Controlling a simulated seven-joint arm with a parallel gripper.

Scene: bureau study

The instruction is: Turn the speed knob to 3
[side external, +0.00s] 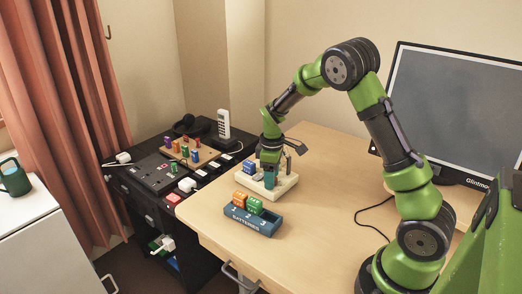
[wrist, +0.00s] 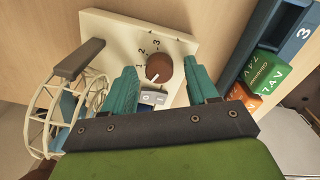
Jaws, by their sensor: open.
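The speed knob (wrist: 158,67) is a round brown dial on a cream board (wrist: 105,25) in the wrist view. The numbers 1, 2 and 3 curve around its left and upper side. A white pointer line shows at its lower left, away from the 3. My gripper (wrist: 165,75) is open, with one teal finger on each side of the knob in the picture. I cannot tell if either finger touches it. In the side view my gripper (side external: 269,172) is low over the cream board (side external: 283,188) and hides the knob.
A blue battery tray (side external: 250,221) with orange and green blocks stands close by. A monitor (side external: 455,105) is at the right.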

